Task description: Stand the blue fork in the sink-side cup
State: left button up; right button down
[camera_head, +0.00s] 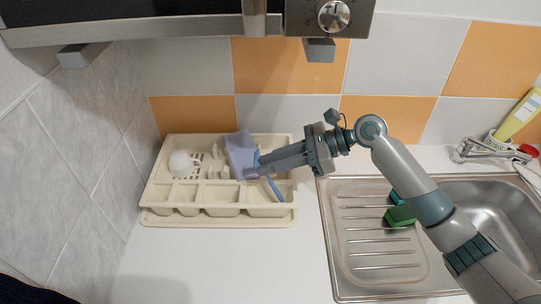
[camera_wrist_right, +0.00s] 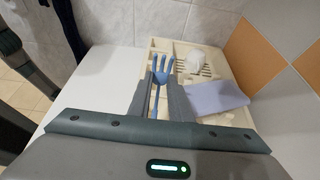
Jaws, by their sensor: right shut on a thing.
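The blue fork (camera_head: 273,188) is between the fingers of my right gripper (camera_head: 262,168), over the right part of the cream dish rack. In the right wrist view the fork (camera_wrist_right: 162,72) stands with its tines up between the fingertips (camera_wrist_right: 160,88). The gripper is shut on its handle. A small whitish-green cup (camera_head: 496,142) stands behind the sink at the far right, with a yellow tube (camera_head: 520,115) leaning in it. The cup is well apart from the fork. My left gripper is not in view.
The dish rack (camera_head: 220,222) holds a white rounded item (camera_head: 181,163) and a lilac block-like item (camera_head: 241,152) beside the gripper. The steel sink (camera_head: 345,275) has a green sponge-like item (camera_head: 400,216) on its drainer. A faucet (camera_head: 485,150) stands near the cup. Counter in front is clear.

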jog(key=shift+f, duration=1.05)
jog(key=c, duration=1.5)
grip_release()
jog(key=shift+c, duration=0.2)
jog(key=shift+d, duration=0.15)
jog(key=b+v, duration=0.5)
jog(key=v, duration=1.2)
